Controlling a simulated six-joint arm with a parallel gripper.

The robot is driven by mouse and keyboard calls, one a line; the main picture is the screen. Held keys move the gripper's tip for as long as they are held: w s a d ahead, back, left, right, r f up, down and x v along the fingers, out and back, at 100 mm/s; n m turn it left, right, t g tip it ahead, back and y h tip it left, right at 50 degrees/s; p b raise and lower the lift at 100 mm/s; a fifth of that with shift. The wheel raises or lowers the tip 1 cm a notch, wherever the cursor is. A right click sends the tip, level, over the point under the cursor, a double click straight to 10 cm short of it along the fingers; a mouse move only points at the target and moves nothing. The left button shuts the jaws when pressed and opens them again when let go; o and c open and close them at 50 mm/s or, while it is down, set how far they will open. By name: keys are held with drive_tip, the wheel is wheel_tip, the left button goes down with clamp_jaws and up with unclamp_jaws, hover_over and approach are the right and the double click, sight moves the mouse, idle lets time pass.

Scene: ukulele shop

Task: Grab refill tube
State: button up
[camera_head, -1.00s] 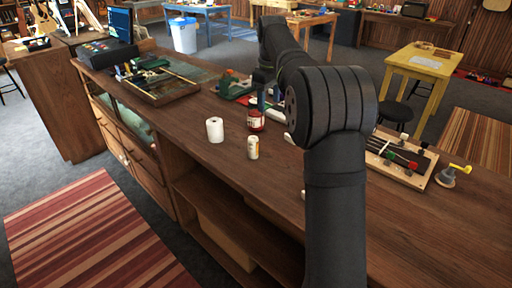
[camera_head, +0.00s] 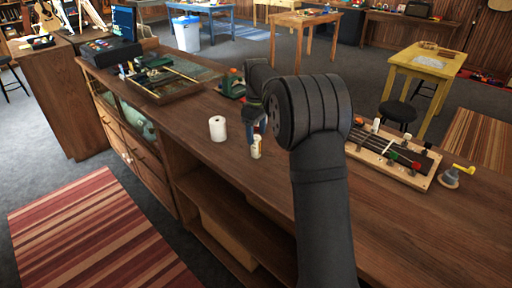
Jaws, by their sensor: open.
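A small cream cylinder with a label (camera_head: 256,147) stands upright on the wooden counter in the head view. It may be the refill tube, but its label is too small to read. My arm covers part of the counter behind and to the right.
A white paper roll (camera_head: 218,129) stands just left of the cylinder. A fretboard-like fixture with clamps (camera_head: 392,156) lies on the counter at right, beside a yellow-handled tool (camera_head: 451,177). A tray of tools (camera_head: 166,83) is at the far left.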

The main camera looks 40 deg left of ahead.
sight(256, 145)
drive_tip(key=f, duration=0.5)
drive_tip(key=shift+s+d+f, duration=0.1)
drive_tip(key=shift+s+d, duration=0.1)
drive_tip(key=shift+s, duration=0.05)
drive_tip(key=c, duration=1.1)
